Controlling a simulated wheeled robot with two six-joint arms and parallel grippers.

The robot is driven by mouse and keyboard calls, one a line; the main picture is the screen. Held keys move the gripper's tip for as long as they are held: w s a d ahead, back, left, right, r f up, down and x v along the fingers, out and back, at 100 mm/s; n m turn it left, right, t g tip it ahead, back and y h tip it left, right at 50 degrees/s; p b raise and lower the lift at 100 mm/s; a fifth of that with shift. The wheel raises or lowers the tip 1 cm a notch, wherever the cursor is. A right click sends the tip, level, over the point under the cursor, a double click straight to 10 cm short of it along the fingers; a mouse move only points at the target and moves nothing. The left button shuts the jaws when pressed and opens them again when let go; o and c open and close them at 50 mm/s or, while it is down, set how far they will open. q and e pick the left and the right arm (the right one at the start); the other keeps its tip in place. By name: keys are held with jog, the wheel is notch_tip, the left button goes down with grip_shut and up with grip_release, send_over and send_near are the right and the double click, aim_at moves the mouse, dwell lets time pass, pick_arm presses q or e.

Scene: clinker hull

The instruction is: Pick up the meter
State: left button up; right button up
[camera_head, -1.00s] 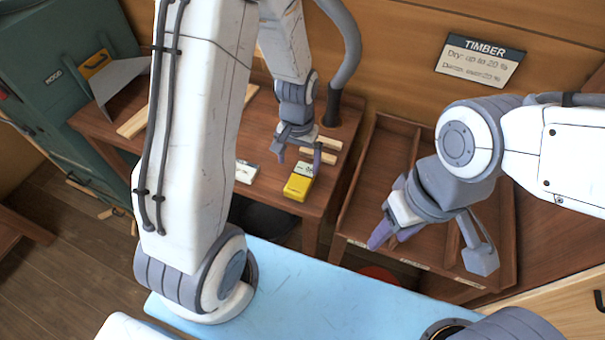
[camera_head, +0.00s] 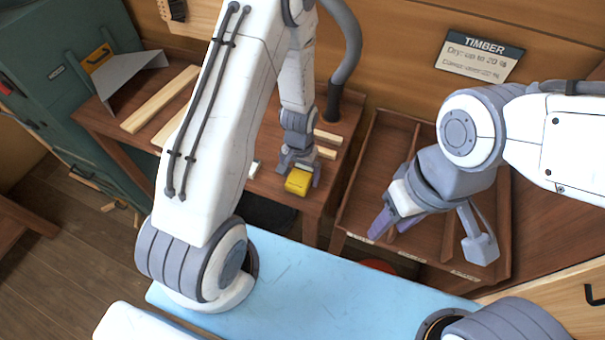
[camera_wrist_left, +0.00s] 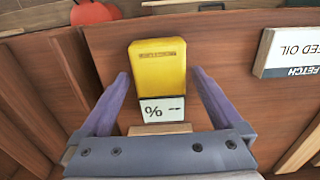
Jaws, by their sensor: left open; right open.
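The meter (camera_head: 298,182) is a small yellow block on the brown wooden table, near its front edge. In the left wrist view the meter (camera_wrist_left: 158,68) has a white face reading "% --" at its near end. My left gripper (camera_head: 299,176) is open around the meter in the head view. In the left wrist view its purple fingers (camera_wrist_left: 160,88) stand on either side of the meter, with a gap on each side. My right gripper (camera_head: 425,238) is open and empty over the compartmented wooden tray, to the right.
The compartmented tray (camera_head: 425,254) lies right of the table. Wood strips (camera_head: 160,98) lie on the table's left part, and short pieces (camera_head: 327,138) lie behind the meter. A label card (camera_wrist_left: 289,52) shows in the wrist view. A TIMBER sign (camera_head: 480,58) hangs on the wall.

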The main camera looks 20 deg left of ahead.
pick_arm(q)
jog(key=c, duration=1.4)
jog(key=shift+r, duration=0.1)
